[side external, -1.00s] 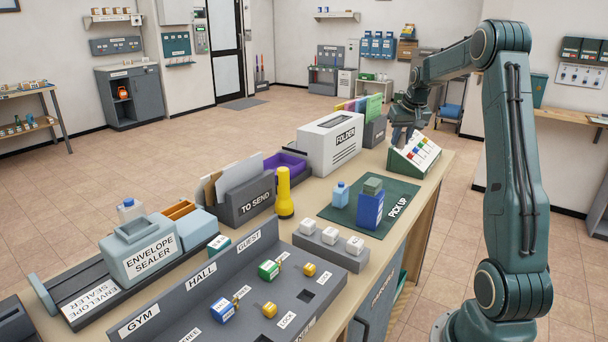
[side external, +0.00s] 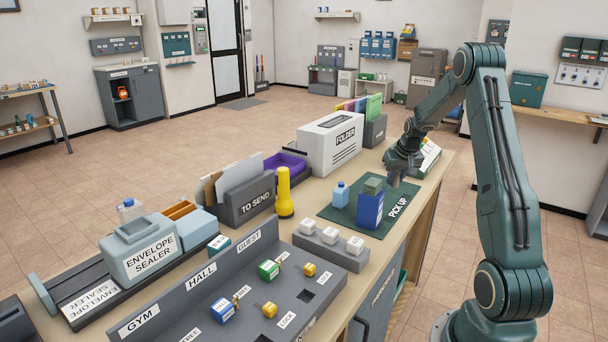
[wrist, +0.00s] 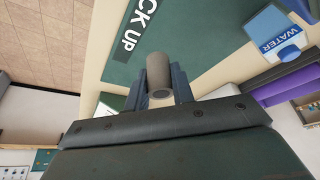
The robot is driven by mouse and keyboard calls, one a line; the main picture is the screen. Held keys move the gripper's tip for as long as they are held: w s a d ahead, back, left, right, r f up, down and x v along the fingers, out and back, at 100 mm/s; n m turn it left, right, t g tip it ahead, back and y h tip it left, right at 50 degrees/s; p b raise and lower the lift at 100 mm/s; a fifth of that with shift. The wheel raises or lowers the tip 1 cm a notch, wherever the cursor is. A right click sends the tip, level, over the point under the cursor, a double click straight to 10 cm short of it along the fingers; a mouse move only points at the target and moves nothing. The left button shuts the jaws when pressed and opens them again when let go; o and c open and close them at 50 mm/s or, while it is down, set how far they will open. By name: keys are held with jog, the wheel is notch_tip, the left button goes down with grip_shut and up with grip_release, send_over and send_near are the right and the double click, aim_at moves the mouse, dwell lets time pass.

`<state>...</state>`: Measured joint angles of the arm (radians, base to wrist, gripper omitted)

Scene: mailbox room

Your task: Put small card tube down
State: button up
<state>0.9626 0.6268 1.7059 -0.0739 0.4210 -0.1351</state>
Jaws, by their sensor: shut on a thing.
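A small grey-brown card tube (wrist: 158,72) shows in the wrist view between the two fingers of my gripper (wrist: 160,88), which is shut on it. The tube's open end faces the wrist camera. In the side view my gripper (side external: 394,180) is above the far right part of the green PICK UP mat (side external: 335,214), behind the blue box. The tube is too small or hidden to make out there. The mat also shows in the wrist view (wrist: 185,30), beyond the tube. I cannot tell how high the tube is above it.
A blue box (side external: 370,210) with a green top and a light-blue bottle (side external: 340,196) stand on the mat. The bottle, labelled WATER, also shows in the wrist view (wrist: 280,42). A sloped panel (side external: 430,157) is partly behind my gripper. The mat's front left part is bare.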

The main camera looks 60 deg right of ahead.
aim_at(390, 203)
jog(key=shift+f, duration=3.4)
jog(key=shift+f, duration=0.1)
jog(key=o, duration=1)
jog(key=shift+c, duration=0.2)
jog(key=v, duration=1.2)
jog(key=shift+w+r, duration=0.1)
jog(key=shift+r, duration=0.1)
